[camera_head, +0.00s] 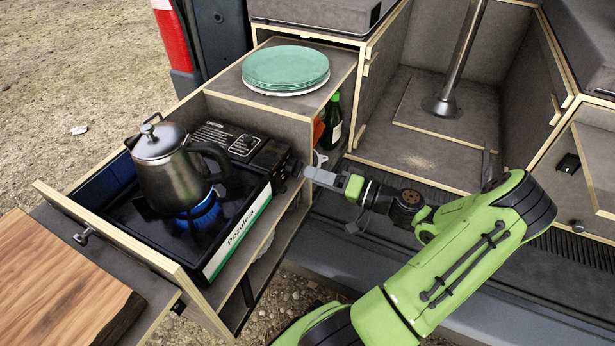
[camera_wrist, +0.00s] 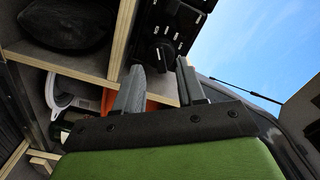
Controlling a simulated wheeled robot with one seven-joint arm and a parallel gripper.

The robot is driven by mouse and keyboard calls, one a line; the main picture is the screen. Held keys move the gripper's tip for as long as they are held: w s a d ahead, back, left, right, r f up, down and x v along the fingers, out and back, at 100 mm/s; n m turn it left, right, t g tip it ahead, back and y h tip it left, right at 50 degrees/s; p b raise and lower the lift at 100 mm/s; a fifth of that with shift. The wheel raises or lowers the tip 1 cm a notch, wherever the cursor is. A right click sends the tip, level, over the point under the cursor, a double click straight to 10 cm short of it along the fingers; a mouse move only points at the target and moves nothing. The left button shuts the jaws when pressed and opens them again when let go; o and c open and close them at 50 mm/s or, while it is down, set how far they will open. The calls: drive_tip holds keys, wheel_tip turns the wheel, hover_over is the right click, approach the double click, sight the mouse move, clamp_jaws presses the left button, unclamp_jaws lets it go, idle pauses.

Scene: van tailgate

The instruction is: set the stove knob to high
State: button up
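The camping stove (camera_head: 238,234) sits in the pulled-out drawer, with a blue flame (camera_head: 205,212) burning under a dark metal kettle (camera_head: 176,170). The stove knob (camera_wrist: 165,52) is dark and round, with pale marks around it on the black panel (camera_wrist: 180,22). My gripper (camera_head: 312,174) is at the right end of the stove, close to the panel side. In the wrist view my gripper (camera_wrist: 160,68) is open, with the knob just beyond and between its two fingertips. Whether a fingertip touches the knob I cannot tell. The knob's setting is too small to read.
Green plates (camera_head: 286,66) stand on the shelf behind the stove. A green bottle (camera_head: 332,122) and an orange item (camera_head: 318,130) are in the compartment below. A wooden board (camera_head: 60,285) lies at front left. A metal post (camera_head: 462,55) stands in the open van floor.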

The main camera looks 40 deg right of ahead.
sight(301, 169)
drive_tip(key=shift+x, duration=1.5)
clamp_jaws()
drive_tip(key=m+p, duration=0.2)
drive_tip(key=p, duration=0.1)
drive_tip(key=shift+r+m, duration=0.3)
drive_tip(key=shift+r, duration=0.05)
drive_tip(key=shift+f+m+p, duration=0.1)
drive_tip(key=shift+m+p, duration=0.9)
drive_tip(key=shift+p, duration=0.25)
drive_tip(key=shift+f+m, duration=0.2)
drive_tip(key=shift+m, duration=0.2)
unclamp_jaws()
